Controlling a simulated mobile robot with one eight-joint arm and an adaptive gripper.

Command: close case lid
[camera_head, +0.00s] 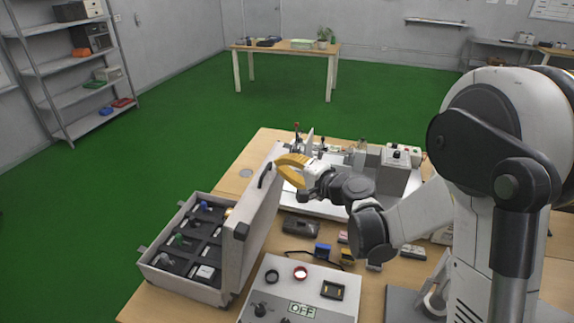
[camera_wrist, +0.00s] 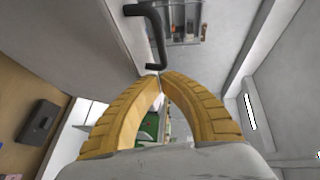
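The grey case (camera_head: 180,287) stands open at the front left of the table. Its lid (camera_head: 252,225) is raised steeply along the case's right side, with a black handle (camera_head: 265,174) near its upper edge. My gripper (camera_head: 279,163) has yellow fingers and is beside the top of the lid. In the wrist view the fingertips (camera_wrist: 160,74) meet, and I see nothing gripped between them. The handle (camera_wrist: 150,30) hangs just beyond the fingertips, and the lid's pale surface (camera_wrist: 85,35) is on the left. Whether the fingers touch the lid or handle is unclear.
A grey control box (camera_head: 265,280) marked OFF stands right of the case. Small devices, including a blue one (camera_head: 322,251), lie on the table (camera_head: 262,143). A white-based apparatus (camera_head: 385,183) stands behind. Green floor is open to the left.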

